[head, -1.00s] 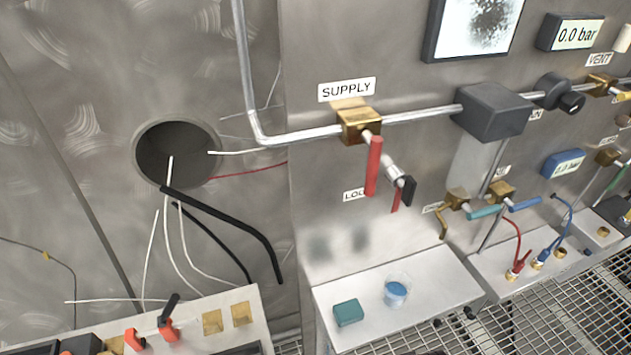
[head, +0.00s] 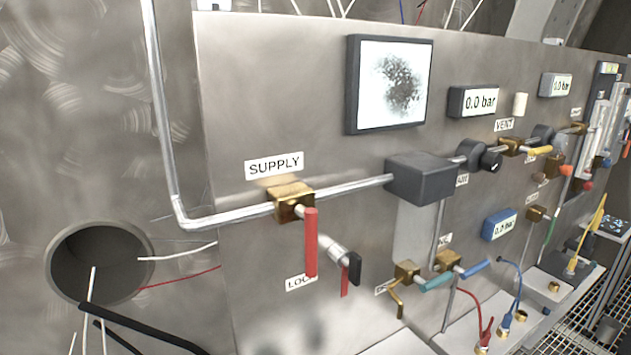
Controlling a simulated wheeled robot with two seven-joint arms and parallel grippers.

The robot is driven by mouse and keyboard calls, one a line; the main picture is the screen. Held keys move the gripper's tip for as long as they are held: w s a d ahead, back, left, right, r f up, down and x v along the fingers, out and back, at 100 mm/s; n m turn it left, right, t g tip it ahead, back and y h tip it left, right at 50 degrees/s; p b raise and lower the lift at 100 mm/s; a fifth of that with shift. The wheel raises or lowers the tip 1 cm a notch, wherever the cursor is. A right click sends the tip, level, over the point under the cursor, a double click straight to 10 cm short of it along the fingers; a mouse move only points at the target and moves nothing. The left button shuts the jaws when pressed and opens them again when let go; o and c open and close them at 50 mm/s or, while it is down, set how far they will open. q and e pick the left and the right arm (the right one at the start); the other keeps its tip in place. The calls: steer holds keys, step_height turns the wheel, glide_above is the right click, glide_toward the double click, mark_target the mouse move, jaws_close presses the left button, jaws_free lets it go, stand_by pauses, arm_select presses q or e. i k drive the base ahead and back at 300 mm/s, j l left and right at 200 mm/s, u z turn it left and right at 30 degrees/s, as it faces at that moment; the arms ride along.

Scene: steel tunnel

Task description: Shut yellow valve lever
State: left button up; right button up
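A yellow lever (head: 540,150) sticks out to the right from the brass vent valve (head: 510,146), on the pipe under the VENT label (head: 504,125). It looks roughly in line with the pipe, though it is small here. A second, yellow-brass lever (head: 396,308) hangs down from a lower brass valve (head: 407,273), whose label is partly covered. I cannot tell from this view which of the two the task names. Neither of my grippers is in view.
A red lever (head: 311,242) hangs down from the SUPPLY valve (head: 291,203). Teal (head: 437,283) and blue (head: 476,269) levers sit lower. A dark box (head: 420,179) protrudes from the panel. A round hole (head: 100,262) with cables is at left. Gauges (head: 474,102) read 0.0 bar.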

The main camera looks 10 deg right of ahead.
mark_target(531, 152)
steer(key=k+z, duration=0.1)
steer(key=z, duration=0.35)
steer(key=l+z, duration=0.1)
steer(key=z, duration=0.35)
steer(key=k+l+z, duration=0.1)
steer(key=z, duration=0.35)
